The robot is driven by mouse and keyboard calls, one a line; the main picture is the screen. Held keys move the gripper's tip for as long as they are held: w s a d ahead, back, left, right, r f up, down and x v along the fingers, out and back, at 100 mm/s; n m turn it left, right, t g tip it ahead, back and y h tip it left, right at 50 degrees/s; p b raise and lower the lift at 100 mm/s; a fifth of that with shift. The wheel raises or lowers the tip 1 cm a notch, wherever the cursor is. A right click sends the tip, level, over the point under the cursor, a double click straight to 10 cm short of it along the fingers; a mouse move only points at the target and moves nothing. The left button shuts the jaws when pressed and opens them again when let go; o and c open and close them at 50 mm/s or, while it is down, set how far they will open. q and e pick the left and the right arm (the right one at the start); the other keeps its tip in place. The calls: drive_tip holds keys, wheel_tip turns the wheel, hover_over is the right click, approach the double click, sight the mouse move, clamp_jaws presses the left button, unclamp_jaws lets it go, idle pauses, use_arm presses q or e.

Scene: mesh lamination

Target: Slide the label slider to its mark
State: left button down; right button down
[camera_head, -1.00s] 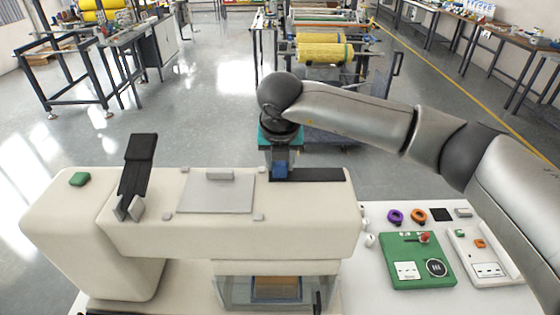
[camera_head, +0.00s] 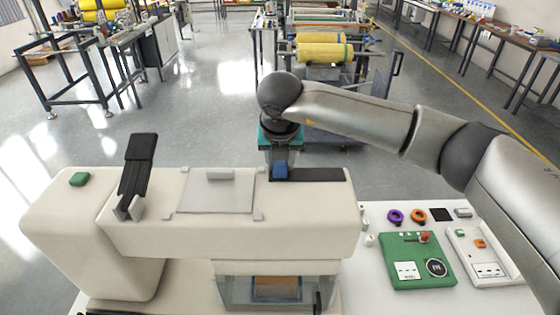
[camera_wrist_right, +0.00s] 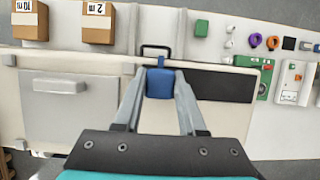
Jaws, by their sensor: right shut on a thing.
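The blue label slider (camera_head: 280,170) sits on top of the cream machine (camera_head: 200,235), at the left end of a black strip (camera_head: 322,174). My right gripper (camera_wrist_right: 160,100) is shut on the blue slider (camera_wrist_right: 160,84), with one finger on each side of it. In the head view the gripper points down at the slider and partly hides it. I cannot make out a separate mark for the slider. My left gripper is not in view.
A grey plate (camera_head: 216,193) lies left of the slider, and a black lever (camera_head: 138,165) stands further left. At right, a table (camera_head: 380,280) holds a green panel (camera_head: 405,250) and small rings. Two boxes (camera_wrist_right: 98,22) show in the wrist view.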

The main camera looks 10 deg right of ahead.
drive_tip(key=shift+d, duration=0.15)
drive_tip(key=shift+d+b, duration=0.35)
drive_tip(key=shift+b, duration=0.05)
drive_tip(key=d+b, duration=0.1)
drive_tip(key=d, duration=0.1)
drive_tip(key=s+d+b, duration=0.1)
drive_tip(key=d, duration=0.2)
drive_tip(key=shift+b, duration=0.4)
drive_tip(key=shift+r, duration=0.1)
drive_tip(key=shift+c, duration=2.4)
unclamp_jaws()
drive_tip(key=shift+s, duration=0.1)
drive_tip(key=b+v, duration=0.2)
drive_tip(key=v, duration=1.3)
